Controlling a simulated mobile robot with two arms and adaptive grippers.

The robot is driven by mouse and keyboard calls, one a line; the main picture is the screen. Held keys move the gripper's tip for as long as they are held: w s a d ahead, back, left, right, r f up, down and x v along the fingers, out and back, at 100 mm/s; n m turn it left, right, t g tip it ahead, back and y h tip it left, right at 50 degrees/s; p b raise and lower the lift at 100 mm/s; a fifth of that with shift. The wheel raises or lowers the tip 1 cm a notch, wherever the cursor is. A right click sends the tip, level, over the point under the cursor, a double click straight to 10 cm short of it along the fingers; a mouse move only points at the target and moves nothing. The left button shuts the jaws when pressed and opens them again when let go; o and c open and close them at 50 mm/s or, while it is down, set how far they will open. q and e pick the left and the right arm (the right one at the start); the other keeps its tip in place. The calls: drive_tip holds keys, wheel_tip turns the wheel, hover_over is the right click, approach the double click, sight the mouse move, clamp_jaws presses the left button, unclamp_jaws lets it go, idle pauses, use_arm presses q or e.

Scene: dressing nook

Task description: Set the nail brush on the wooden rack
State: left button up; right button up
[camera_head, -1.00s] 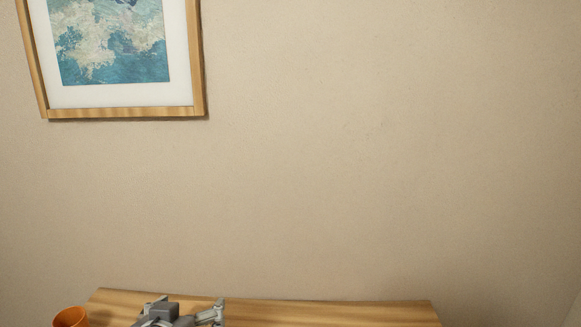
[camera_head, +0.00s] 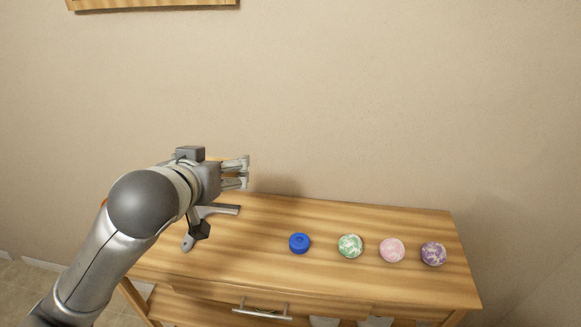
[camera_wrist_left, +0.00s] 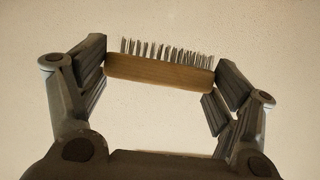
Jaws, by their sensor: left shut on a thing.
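The nail brush (camera_wrist_left: 160,71) has a wooden body and a row of grey bristles pointing up in the left wrist view. My left gripper (camera_wrist_left: 160,75) is shut on it, with a finger pad at each end. In the head view my left gripper (camera_head: 246,172) is raised over the back left of the wooden table, and the brush is hard to make out there. No separate wooden rack can be told apart in these views. My right gripper is not in view.
On the table (camera_head: 340,277) stand a blue round thing (camera_head: 299,243) and green (camera_head: 350,246), pink (camera_head: 392,250) and purple (camera_head: 433,253) round pieces in a row. A grey item (camera_head: 222,209) lies below my gripper. A drawer handle (camera_head: 262,310) juts out in front.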

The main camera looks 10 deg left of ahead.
use_arm(q)
drive_tip(key=s+d+f+b, duration=0.2)
drive_tip(key=d+f, duration=0.2)
drive_tip(key=f, duration=0.3)
drive_tip(key=s+d+f+b, duration=0.2)
drive_tip(key=d+f+b, duration=0.15)
drive_tip(key=f, duration=0.35)
drive_tip(key=p, duration=0.2)
hover_over(264, 234)
drive_tip(key=f, duration=0.9)
drive_tip(key=shift+s+f, duration=0.1)
drive_tip(key=shift+s, duration=0.3)
drive_tip(key=shift+w+f, duration=0.35)
drive_tip(key=shift+f, duration=0.1)
wheel_tip(264, 234, down, 2)
drive_tip(key=shift+f, duration=0.55)
drive_tip(key=shift+f, duration=0.15)
drive_tip(key=o, duration=0.8)
